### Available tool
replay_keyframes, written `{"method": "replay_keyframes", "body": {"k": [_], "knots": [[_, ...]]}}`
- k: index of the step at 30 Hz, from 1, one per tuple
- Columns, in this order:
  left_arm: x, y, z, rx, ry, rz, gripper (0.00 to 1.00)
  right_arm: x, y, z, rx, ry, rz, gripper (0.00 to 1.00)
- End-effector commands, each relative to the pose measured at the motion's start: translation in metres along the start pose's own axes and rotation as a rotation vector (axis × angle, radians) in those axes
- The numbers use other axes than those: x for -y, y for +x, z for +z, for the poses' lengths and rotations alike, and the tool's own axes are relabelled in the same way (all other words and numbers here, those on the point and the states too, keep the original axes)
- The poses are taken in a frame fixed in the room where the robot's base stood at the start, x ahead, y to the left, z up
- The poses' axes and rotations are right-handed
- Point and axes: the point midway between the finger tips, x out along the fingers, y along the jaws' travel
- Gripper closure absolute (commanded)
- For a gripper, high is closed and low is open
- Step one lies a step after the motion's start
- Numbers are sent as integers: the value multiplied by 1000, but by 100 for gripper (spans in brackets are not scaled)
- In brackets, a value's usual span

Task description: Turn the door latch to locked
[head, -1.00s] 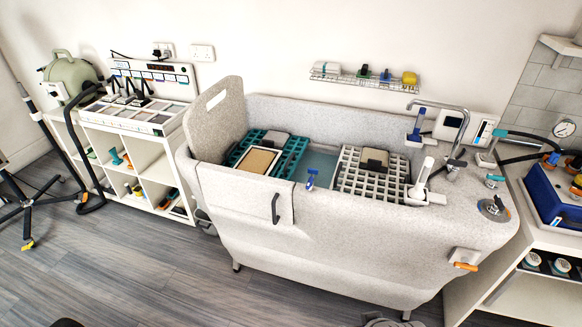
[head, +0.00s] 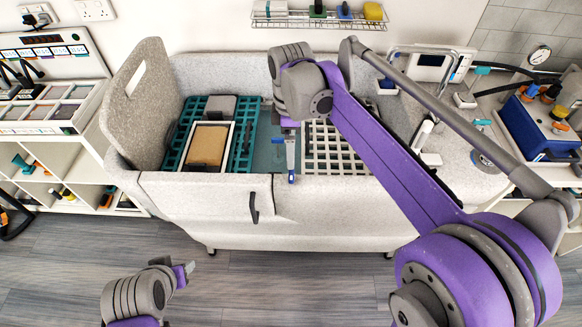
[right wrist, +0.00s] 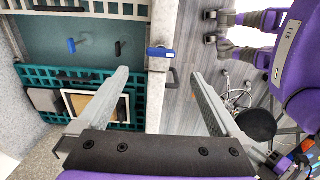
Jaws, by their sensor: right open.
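The blue door latch (head: 291,178) is on the tub's front rim, beside the right edge of the door panel (head: 200,195). A black handle (head: 253,208) is on that panel. In the right wrist view the latch (right wrist: 160,52) lies across the pale rim, just beyond and between my fingertips. My right gripper (head: 291,148) points down above the rim at the latch; in the right wrist view its two fingers (right wrist: 160,78) are apart and hold nothing. My left gripper (head: 187,271) hangs low in front of the tub; its jaws are too small to read.
A teal grate (head: 246,135) with a tan-topped tray (head: 230,130) lies left in the tub (head: 330,190); a white grate (head: 335,150) lies right. A tall grey panel (head: 150,80) stands at the left end. The floor in front is clear.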

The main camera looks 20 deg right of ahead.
Motion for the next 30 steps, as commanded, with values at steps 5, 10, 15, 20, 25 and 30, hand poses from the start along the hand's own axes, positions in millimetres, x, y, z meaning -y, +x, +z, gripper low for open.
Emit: {"method": "replay_keyframes", "body": {"k": [5,10,15,20,25,30], "knots": [[0,3,3,3,0,0,50,0,36,0,0,2,1,0],[0,4,5,5,0,0,50,0,66,0,-1,3,2,0],[0,5,6,6,0,0,50,0,86,0,-1,4,2,0],[0,5,6,6,0,0,50,0,93,0,-1,4,2,0],[0,5,6,6,0,0,50,0,94,0,-1,4,3,0],[0,5,6,6,0,0,50,0,93,0,-1,4,3,18]]}}
